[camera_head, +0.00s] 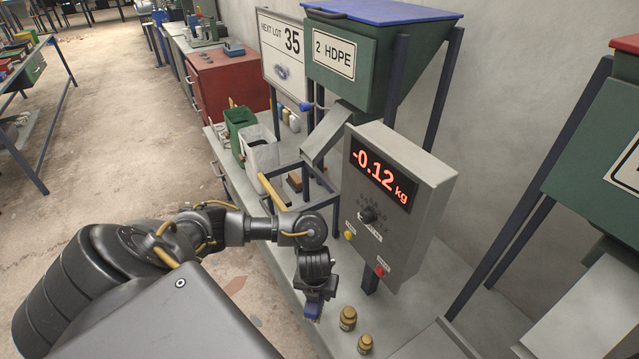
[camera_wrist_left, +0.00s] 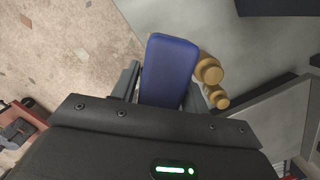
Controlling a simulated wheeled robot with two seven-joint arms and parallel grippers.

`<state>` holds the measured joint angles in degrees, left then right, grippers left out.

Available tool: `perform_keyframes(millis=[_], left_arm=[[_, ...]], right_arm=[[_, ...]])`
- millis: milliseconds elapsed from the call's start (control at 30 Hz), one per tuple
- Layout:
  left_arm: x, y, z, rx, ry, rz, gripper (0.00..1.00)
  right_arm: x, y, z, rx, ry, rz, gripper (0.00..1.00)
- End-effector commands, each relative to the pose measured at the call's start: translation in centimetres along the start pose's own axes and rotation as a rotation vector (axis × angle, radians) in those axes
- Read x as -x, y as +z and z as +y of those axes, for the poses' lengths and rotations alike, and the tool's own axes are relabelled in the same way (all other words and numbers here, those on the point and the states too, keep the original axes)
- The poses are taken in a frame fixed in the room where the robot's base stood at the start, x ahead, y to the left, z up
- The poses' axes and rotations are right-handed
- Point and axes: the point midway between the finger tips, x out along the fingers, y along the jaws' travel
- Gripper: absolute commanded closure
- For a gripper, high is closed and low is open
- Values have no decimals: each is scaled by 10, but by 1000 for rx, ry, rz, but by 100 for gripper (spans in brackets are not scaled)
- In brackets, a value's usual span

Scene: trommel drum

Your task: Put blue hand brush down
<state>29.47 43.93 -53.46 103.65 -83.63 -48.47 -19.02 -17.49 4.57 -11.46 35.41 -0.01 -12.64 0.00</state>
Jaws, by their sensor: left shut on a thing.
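The blue hand brush shows in the left wrist view (camera_wrist_left: 170,68) as a blue block between my left gripper's two fingers. In the head view only a small blue part of the brush (camera_head: 312,311) shows below the gripper. My left gripper (camera_head: 315,298) is shut on the brush, near the front edge of the grey bench (camera_head: 279,258); its fingers also show in the left wrist view (camera_wrist_left: 168,88). I cannot tell whether the brush touches the bench top. My right gripper is in neither view.
Two brass weights (camera_head: 348,318) (camera_head: 365,344) stand just right of the gripper. A scale display box (camera_head: 400,190) reading -0.12 kg stands behind it. A white bin (camera_head: 260,150) and a green bin (camera_head: 238,121) stand further back. A green hopper (camera_head: 375,65) is above.

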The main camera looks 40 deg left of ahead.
Motion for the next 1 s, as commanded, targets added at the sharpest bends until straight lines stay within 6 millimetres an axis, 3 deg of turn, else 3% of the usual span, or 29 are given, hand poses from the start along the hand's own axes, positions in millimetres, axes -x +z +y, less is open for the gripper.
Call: perform_keyframes(millis=[33,267,433,833,1000], left_arm=[[-14,10,3,7,1,1,84],[-51,64,14,6,0,3,84],[-87,85,18,2,-2,4,84],[-104,102,23,-4,-1,2,84],[-127,101,24,-2,0,6,84]], right_arm=[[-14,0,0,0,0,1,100],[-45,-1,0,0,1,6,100],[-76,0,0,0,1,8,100],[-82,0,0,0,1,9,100],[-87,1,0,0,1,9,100]])
